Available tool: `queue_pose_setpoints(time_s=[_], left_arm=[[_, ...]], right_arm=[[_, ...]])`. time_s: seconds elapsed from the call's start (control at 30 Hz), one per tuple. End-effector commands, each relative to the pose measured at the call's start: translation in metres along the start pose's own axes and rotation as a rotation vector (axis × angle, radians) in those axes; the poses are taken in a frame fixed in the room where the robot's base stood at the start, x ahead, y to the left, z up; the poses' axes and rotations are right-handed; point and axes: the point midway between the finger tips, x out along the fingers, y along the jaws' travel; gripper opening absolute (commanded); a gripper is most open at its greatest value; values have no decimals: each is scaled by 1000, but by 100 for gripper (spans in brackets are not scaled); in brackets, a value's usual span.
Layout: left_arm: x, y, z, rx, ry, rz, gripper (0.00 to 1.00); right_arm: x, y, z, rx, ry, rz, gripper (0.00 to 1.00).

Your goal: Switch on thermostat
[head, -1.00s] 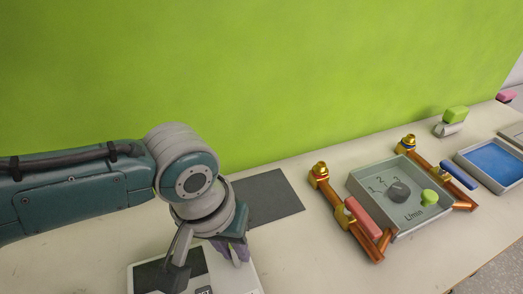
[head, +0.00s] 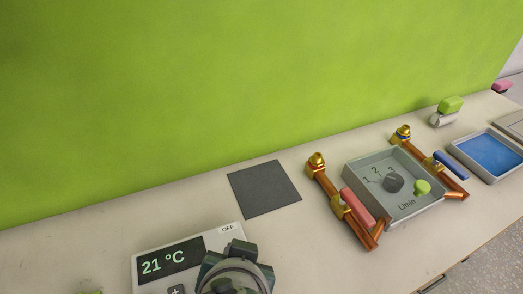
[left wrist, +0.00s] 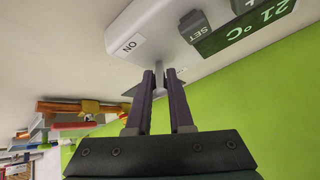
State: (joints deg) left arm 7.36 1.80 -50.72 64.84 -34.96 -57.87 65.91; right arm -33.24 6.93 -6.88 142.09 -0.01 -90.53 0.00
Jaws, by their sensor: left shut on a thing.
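The thermostat (head: 199,243) is a light grey box lying on the table at the bottom of the head view. Its dark display (head: 170,262) reads 21 °C, and an OFF label (head: 227,228) is at its top right corner. In the left wrist view, an ON label (left wrist: 131,45) and a SET button (left wrist: 194,27) show on the box. My left gripper (left wrist: 162,80) is shut on a small light grey switch lever (left wrist: 171,82) at the box's side, near the ON label. In the head view the gripper covers the thermostat's right part, hiding the lever.
A dark grey square mat (head: 265,189) lies behind the thermostat. To the right stands a grey tray (head: 405,206) with a dial, flanked by copper pipes with red and blue handles. A blue tray (head: 487,154) is farther right. The green wall (head: 200,90) bounds the back.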

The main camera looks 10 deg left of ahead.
Motion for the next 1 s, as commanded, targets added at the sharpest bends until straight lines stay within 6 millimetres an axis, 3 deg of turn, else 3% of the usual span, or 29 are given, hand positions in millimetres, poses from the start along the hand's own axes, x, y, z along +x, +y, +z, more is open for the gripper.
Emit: queue_pose_setpoints(time_s=[0.47, 0.5, 0.57, 0.87, 1.0], left_arm=[[1, 0, 2, 5, 10, -8, 0], [1, 0, 2, 5, 10, -8, 24], [1, 0, 1, 5, 10, -8, 31], [-2, 0, 1, 4, 10, -7, 32], [-18, 0, 0, 3, 9, -5, 32]], right_arm=[[2, 0, 0, 1, 1, -1, 50], [2, 0, 0, 2, 1, -1, 50], [2, 0, 0, 2, 1, -1, 50], [0, 0, 0, 2, 1, -1, 50], [-6, 0, -2, 2, 1, -1, 50]])
